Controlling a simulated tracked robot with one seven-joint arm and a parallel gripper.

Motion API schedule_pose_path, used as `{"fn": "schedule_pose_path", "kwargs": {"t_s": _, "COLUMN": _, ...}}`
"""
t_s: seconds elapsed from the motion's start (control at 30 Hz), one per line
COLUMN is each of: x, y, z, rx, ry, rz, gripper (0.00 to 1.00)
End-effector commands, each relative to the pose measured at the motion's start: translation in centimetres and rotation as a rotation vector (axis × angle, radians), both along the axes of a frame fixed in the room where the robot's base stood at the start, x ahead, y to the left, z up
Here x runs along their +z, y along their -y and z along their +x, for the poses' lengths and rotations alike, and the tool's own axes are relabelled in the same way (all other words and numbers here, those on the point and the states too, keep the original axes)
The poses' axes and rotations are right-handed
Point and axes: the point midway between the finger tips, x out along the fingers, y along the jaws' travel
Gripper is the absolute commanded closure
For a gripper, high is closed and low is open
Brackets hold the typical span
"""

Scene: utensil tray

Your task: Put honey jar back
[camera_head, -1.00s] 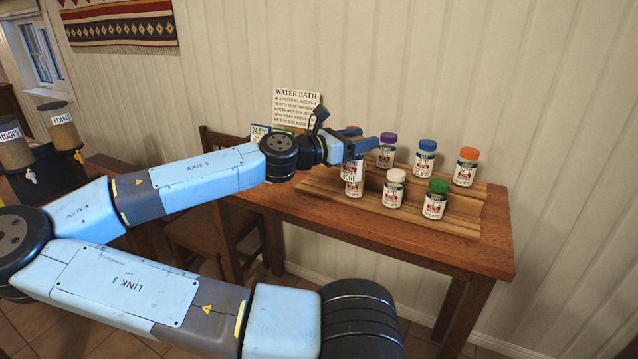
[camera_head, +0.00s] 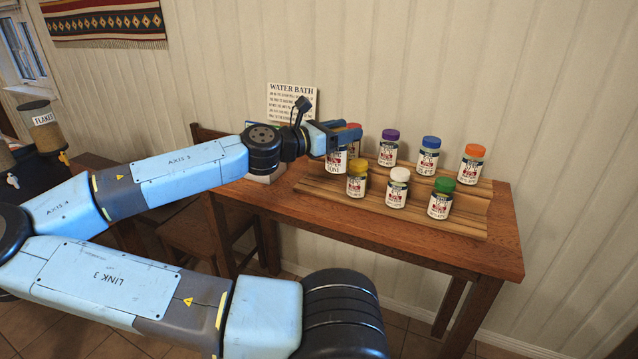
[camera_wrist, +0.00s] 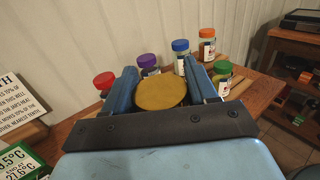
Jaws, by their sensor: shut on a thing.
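My gripper (camera_head: 350,134) is shut on a jar (camera_head: 335,163) with a large white label; the lettering I can read, "ONE", fits the honey jar. In the wrist view my gripper (camera_wrist: 161,72) has the jar's round mustard-gold lid (camera_wrist: 162,92) between its two fingers. The gripper hides the jar's top in the head view. The jar is upright at the left end of a stepped wooden rack (camera_head: 315,191). I cannot tell whether its base touches the rack or the table.
A yellow-lidded jar (camera_head: 357,180), white-lidded jar (camera_head: 397,188) and green-lidded jar (camera_head: 440,199) stand on the front step. Red (camera_head: 354,127), purple (camera_head: 389,148), blue (camera_head: 427,155) and orange (camera_head: 472,163) lids are behind. A sign (camera_head: 291,103) stands left. The table front (camera_head: 400,245) is clear.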

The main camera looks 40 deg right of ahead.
Motion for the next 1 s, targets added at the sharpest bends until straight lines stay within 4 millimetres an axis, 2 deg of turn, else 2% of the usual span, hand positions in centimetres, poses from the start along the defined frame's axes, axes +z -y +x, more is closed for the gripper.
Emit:
{"fn": "schedule_pose_path", "kwargs": {"t_s": 0.17, "x": -1.0, "y": 1.1, "z": 2.0, "rx": -0.002, "ry": -0.003, "rz": 0.000, "gripper": 1.00}}
{"fn": "schedule_pose_path", "kwargs": {"t_s": 0.5, "x": -4.0, "y": 4.1, "z": 8.1, "rx": -0.001, "ry": -0.002, "rz": -0.002, "gripper": 1.00}}
{"fn": "schedule_pose_path", "kwargs": {"t_s": 0.73, "x": -7.6, "y": 5.3, "z": 10.7, "rx": -0.002, "ry": -0.004, "rz": -0.002, "gripper": 1.00}}
{"fn": "schedule_pose_path", "kwargs": {"t_s": 1.0, "x": -9.2, "y": 5.9, "z": 11.9, "rx": -0.002, "ry": -0.001, "rz": -0.001, "gripper": 1.00}}
